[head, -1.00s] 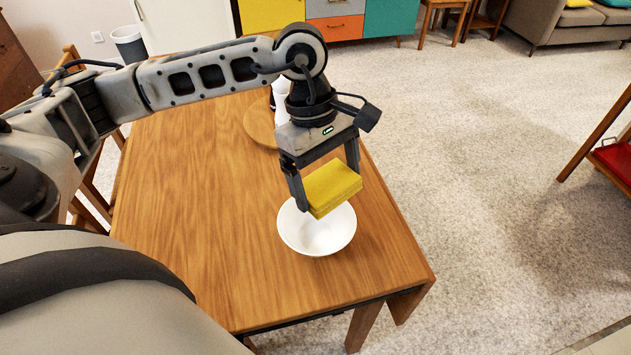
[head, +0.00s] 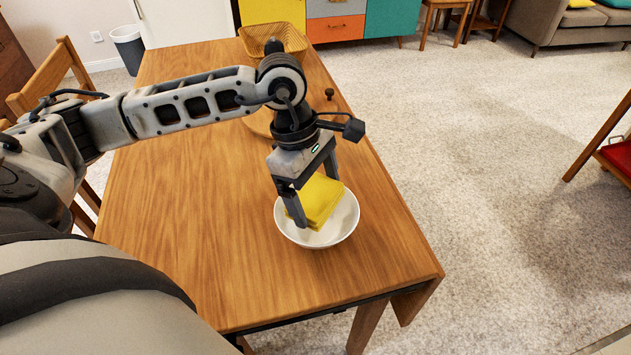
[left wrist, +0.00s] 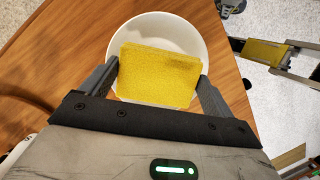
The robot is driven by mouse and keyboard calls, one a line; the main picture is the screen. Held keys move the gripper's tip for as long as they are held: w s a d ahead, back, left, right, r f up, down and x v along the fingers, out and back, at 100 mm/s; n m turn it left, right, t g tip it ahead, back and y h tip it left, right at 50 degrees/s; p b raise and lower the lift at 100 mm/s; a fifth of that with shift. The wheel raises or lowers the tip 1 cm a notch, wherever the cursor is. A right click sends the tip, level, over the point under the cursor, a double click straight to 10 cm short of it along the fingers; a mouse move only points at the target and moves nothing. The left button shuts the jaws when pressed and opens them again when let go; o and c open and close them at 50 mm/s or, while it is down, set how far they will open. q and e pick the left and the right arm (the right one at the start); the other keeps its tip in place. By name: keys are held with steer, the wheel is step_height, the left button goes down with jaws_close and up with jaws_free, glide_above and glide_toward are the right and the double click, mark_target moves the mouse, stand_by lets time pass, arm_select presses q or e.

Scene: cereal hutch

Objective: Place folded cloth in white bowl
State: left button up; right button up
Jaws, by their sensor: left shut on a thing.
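The folded yellow cloth (head: 320,200) is between the fingers of my left gripper (head: 316,202), which is shut on it. In the head view the cloth is tilted and its lower part is within the rim of the white bowl (head: 334,236). The bowl stands on the wooden table. In the left wrist view the cloth (left wrist: 158,76) spans between both fingers and covers much of the bowl (left wrist: 165,24). Whether the cloth touches the bowl's bottom is hidden.
The wooden table (head: 200,225) is clear to the left and in front of the bowl. A round wooden board (head: 258,122) lies partly hidden behind my left arm. A yellow basket (head: 272,40) stands at the table's far end. The table's right edge is near the bowl.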

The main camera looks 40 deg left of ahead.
mark_target(315, 195)
arm_select(q)
steer(key=shift+f+b, duration=0.3)
steer(key=shift+f, duration=0.75)
steer(key=o, duration=0.8)
step_height(315, 195, up, 7)
steer(key=p, duration=0.4)
steer(key=shift+r, duration=0.1)
